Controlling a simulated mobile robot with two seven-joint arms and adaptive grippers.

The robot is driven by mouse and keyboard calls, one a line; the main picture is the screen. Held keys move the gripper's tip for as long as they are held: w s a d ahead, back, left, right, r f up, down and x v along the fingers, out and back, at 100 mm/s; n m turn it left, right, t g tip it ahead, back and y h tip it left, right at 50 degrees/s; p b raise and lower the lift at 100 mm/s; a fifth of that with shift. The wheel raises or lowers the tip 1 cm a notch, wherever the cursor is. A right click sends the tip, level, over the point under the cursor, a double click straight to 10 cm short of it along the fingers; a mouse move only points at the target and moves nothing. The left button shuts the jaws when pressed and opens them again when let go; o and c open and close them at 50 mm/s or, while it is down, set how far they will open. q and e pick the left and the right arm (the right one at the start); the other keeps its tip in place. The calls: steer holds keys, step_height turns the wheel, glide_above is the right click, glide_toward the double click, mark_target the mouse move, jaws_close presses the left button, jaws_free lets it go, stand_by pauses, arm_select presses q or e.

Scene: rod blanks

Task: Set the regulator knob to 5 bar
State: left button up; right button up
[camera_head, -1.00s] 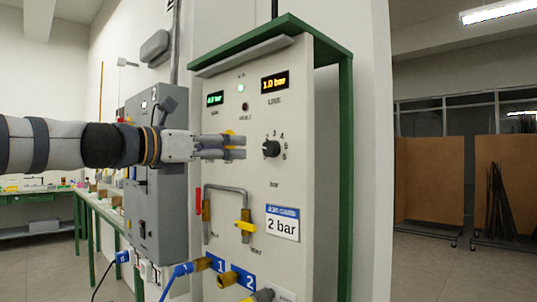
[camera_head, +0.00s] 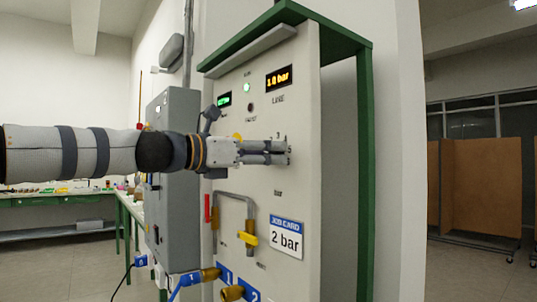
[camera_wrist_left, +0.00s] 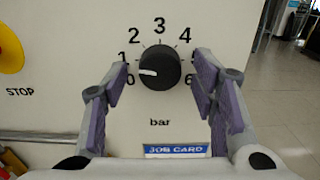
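The black regulator knob (camera_wrist_left: 159,68) sits on the pale panel face (camera_wrist_left: 70,35) inside a dial numbered from 0 to 6. Its white pointer mark aims left, between 0 and 1. My left gripper (camera_head: 286,153) is open, with one finger on each side of the knob in the left wrist view; whether they touch it I cannot tell. In the head view the gripper hides the knob. The line display (camera_head: 279,77) glows orange and appears to read 1.0 bar. The job card (camera_head: 286,237) reads 2 bar.
A yellow-ringed red stop button (camera_wrist_left: 10,48) is left of the dial. Below are a yellow valve handle (camera_head: 247,239), a red handle (camera_head: 207,208) and brass fittings. A grey cabinet (camera_head: 176,200) stands left of the panel; a green frame edges the panel.

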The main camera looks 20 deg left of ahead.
arm_select(q)
steer(key=c, duration=1)
